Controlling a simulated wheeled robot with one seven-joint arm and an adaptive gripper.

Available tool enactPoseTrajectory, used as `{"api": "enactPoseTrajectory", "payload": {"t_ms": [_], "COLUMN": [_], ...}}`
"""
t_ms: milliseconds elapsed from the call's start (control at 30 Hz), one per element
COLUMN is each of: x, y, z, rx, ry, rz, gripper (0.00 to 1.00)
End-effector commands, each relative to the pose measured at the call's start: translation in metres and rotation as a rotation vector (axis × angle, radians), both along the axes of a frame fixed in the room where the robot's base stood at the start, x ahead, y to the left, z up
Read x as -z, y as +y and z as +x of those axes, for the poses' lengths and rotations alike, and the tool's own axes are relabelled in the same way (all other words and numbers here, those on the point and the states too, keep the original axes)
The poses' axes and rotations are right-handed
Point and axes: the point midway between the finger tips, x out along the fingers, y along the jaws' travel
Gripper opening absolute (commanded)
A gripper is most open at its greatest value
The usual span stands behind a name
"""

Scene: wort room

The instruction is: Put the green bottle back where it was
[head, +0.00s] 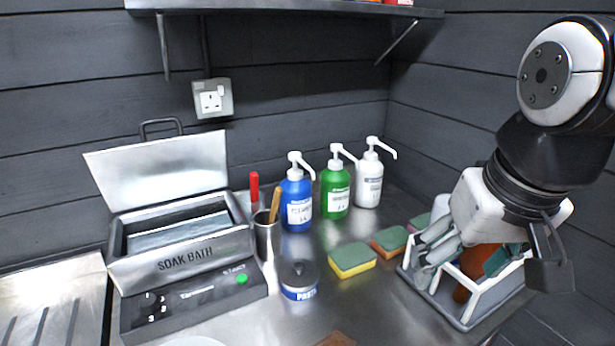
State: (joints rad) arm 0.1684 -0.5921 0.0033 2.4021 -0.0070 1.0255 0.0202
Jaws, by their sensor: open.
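The green bottle (336,190) with a white pump top and white label stands upright at the back of the steel counter. It is in a row between a blue pump bottle (297,203) on its left and a white pump bottle (369,182) on its right. My gripper (488,262) is open at the right, pointing down over a white caddy (463,323). It is well to the right and front of the green bottle, apart from it. The caddy holds an orange item (478,262), partly hidden by the caddy frame and my gripper.
Several sponges (352,260) lie between the bottles and the caddy. A paste tin (299,279) and a metal cup (267,234) with tools stand left of them. An open soak bath (180,245) fills the left. A wall shelf (290,7) hangs above.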

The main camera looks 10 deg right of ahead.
Motion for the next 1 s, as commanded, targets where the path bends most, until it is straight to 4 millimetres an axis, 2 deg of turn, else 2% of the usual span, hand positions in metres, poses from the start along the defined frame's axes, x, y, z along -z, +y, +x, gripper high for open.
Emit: {"api": "enactPoseTrajectory", "payload": {"t_ms": [33,100,233,367,600,767,1000], "x": [0.007,0.017,0.029,0.034,0.034,0.023,-0.014], "y": [0.012,0.023,0.033,0.037,0.036,0.036,0.036], "z": [-0.015,-0.031,-0.05,-0.056,-0.056,-0.057,-0.058], "rx": [-0.051,-0.1,-0.161,-0.181,-0.18,-0.18,-0.182], "ry": [0.002,0.011,0.021,0.025,0.025,0.012,-0.052], "rz": [0.001,0.004,0.008,0.009,0.009,0.006,-0.008], "gripper": [0.67,0.67,0.67,0.67,0.67,0.67,0.67]}}
